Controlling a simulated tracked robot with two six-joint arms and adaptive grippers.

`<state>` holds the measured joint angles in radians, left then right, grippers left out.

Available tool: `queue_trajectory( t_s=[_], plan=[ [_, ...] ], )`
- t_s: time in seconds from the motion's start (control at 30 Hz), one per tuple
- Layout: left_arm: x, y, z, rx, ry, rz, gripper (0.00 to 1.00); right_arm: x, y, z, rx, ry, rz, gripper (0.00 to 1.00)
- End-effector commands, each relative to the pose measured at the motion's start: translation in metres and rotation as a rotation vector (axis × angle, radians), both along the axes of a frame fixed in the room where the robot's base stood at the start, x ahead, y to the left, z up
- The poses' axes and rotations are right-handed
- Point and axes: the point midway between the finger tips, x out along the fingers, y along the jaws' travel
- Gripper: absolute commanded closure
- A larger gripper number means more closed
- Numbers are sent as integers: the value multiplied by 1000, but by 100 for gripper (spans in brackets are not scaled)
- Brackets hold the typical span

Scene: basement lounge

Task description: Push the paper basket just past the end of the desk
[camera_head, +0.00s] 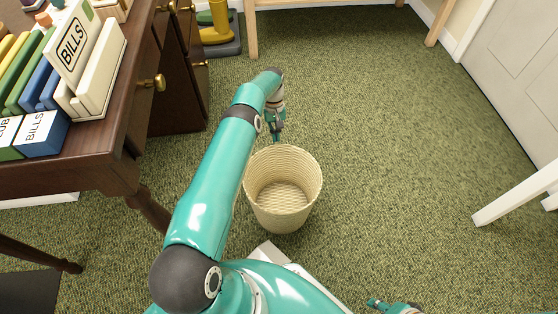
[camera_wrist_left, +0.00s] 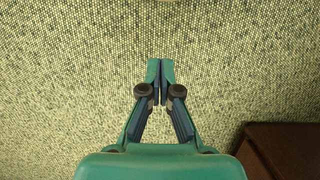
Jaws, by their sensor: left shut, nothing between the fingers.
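The paper basket (camera_head: 283,215) is a cream, woven, round bin. It stands upright and looks empty on the green carpet, to the right of the dark wooden desk (camera_head: 120,165). My left gripper (camera_head: 277,135) is just beyond its far rim in the head view, pointing down. I cannot tell whether it touches the basket. In the left wrist view the left gripper (camera_wrist_left: 160,70) is shut, with nothing between its fingertips. The desk shows as a dark brown corner (camera_wrist_left: 290,150) there. A teal and dark part of my right gripper (camera_head: 385,305) shows at the bottom edge, cut off.
Bills boxes (camera_head: 41,132) and several folders stand on the desk. A yellow object (camera_head: 215,30) sits on a dark base behind it. Wooden legs (camera_head: 251,30) stand at the back. A white leg (camera_head: 515,200) and white door (camera_head: 520,60) are at right. Open carpet (camera_head: 390,130) lies between.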

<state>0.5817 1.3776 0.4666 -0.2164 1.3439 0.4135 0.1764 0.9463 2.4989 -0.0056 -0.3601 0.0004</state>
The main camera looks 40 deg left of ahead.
Motion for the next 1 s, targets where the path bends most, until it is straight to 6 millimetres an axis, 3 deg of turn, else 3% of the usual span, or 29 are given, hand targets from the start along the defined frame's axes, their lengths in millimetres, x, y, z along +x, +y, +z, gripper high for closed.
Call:
queue_trajectory(
  t_s=[0.33,0.4,0.57,1.0],
  plan=[
    [-13,-15,-77,-3,2,0,100,0,0,-18,0,0,0,60],
    [-15,-19,-66,-2,1,-1,100,0,0,-7,0,1,0,60],
    [-24,-30,-66,-3,1,-2,100,0,0,1,0,0,0,60],
    [-36,-45,-69,-1,-1,-1,100,0,0,3,0,0,0,60]
  ],
)
